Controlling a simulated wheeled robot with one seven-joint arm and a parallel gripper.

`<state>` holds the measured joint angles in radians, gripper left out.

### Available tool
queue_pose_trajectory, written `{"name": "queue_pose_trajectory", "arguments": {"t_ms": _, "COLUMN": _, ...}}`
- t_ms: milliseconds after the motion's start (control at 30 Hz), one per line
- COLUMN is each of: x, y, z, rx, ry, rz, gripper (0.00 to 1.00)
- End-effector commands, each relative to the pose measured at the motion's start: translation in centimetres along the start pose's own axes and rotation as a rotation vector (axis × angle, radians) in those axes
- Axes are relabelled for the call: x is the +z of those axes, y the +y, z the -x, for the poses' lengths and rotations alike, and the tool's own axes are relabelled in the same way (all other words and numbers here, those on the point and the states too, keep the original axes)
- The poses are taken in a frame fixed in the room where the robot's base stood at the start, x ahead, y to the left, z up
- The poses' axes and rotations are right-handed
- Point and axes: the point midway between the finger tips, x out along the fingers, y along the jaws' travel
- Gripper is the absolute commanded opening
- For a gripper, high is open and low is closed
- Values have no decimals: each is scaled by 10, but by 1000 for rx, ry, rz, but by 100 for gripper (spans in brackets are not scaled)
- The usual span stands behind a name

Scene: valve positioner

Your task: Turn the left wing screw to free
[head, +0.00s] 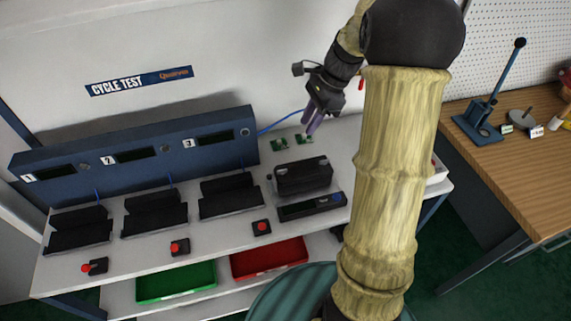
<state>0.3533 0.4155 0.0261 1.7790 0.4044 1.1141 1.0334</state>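My gripper (312,122), with purple fingers, points down over the back of the white bench, above small green boards. It is apart from the black box-shaped device (303,178), behind and above it. The picture is too small to show whether the fingers are open or shut, and I see nothing clearly held in them. The black device sits on the bench with its lid or upper part on top. A left wing screw cannot be made out on it; a tiny light spot (269,177) shows at its left side.
Two green boards (279,144) lie behind the device. A black tray-like unit (311,206) lies in front of it. A blue console (135,155) with several black cradles stands left. Red-button boxes (262,228) line the front edge. A wooden table (520,170) with a lever press (487,110) stands right.

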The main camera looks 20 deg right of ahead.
Motion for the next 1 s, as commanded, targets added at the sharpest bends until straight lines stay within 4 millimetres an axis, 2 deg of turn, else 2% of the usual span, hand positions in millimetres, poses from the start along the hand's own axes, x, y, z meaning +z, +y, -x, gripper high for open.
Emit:
{"name": "queue_pose_trajectory", "arguments": {"t_ms": 167, "x": 0, "y": 1, "z": -23, "rx": 5, "ry": -1, "rz": 0, "gripper": 27}}
{"name": "queue_pose_trajectory", "arguments": {"t_ms": 800, "x": 1, "y": 1, "z": -136, "rx": 5, "ry": -2, "rz": 1, "gripper": 27}}
{"name": "queue_pose_trajectory", "arguments": {"t_ms": 1000, "x": 1, "y": 1, "z": -162, "rx": 2, "ry": -1, "rz": 1, "gripper": 27}}
